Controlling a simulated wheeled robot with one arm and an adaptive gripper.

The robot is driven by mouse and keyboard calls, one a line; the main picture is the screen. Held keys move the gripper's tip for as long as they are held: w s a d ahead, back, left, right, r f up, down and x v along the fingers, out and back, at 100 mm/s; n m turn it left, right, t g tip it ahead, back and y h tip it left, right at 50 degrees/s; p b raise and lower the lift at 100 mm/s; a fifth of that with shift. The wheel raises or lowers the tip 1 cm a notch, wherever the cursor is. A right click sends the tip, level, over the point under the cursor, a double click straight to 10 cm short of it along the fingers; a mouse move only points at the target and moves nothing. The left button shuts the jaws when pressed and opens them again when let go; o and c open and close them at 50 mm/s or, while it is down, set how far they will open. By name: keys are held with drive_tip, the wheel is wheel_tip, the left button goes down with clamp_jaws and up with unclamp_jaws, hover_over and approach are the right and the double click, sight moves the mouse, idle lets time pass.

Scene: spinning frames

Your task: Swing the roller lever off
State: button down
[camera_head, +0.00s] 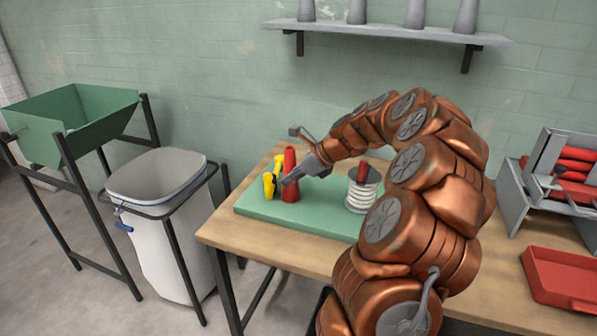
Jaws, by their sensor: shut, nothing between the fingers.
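The spinning frame machine (565,175) stands at the right edge of the table, with red rollers (572,165) and grey metal side plates. I cannot tell which of its parts is the roller lever. My gripper (291,180) is shut and empty. It is far to the left of the machine, over the green mat, close to the upright red cone (290,165). I cannot tell whether it touches the cone. My arm hides part of the table between the mat and the machine.
The green mat (310,225) also holds yellow-handled tools (269,186) and a white spool (361,193). A red tray (560,275) lies at the right front. A white bin (158,240) and a green hopper (60,120) stand left of the table. A shelf (390,32) with grey cones hangs above.

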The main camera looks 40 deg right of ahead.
drive_tip(key=shift+x, duration=2)
drive_tip(key=shift+w, duration=0.1)
